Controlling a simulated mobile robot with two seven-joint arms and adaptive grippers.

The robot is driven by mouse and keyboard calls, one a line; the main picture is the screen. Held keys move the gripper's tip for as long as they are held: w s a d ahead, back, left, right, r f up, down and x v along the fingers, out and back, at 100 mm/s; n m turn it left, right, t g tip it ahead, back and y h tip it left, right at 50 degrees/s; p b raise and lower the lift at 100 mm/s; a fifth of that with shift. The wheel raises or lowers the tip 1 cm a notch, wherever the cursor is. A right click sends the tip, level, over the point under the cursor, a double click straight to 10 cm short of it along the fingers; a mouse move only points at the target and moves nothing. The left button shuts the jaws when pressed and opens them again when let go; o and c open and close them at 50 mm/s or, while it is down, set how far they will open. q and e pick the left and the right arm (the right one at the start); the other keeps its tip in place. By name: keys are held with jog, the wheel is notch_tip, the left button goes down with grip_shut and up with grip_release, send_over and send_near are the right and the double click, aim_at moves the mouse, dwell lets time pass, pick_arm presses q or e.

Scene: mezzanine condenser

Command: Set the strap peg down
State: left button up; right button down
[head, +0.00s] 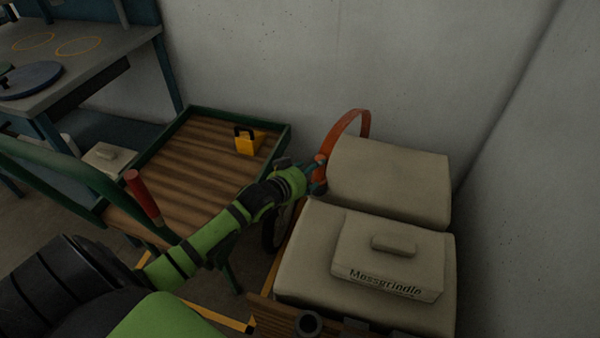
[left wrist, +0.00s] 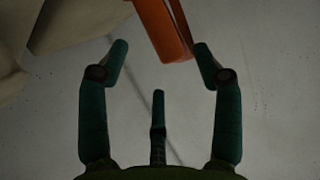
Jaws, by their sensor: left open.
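My left gripper (head: 317,173) is at the left edge of the rear pale sack, beside an orange curved band (head: 345,132). The band arches up from the gripper, against the wall and the sack; I cannot tell for sure that it is the strap peg. In the left wrist view the gripper (left wrist: 162,50) has its fingers spread wide. The orange piece (left wrist: 163,30) reaches down to between the two fingertips, nearer the right one, with no clear grip on it. My right gripper is not in view.
Two pale sacks (head: 390,180) lie along the wall, the front one under a box marked "Mossgrindle" (head: 388,262). A green-rimmed, wooden-floored cart (head: 190,185) carries a yellow block with a dark handle (head: 249,141). A workbench (head: 85,75) stands at upper left.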

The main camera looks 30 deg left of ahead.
pick_arm(q)
jog(key=p+v, duration=0.1)
jog(key=v, duration=0.4)
jog(key=shift+s+r, duration=0.1)
jog(key=shift+s, duration=0.1)
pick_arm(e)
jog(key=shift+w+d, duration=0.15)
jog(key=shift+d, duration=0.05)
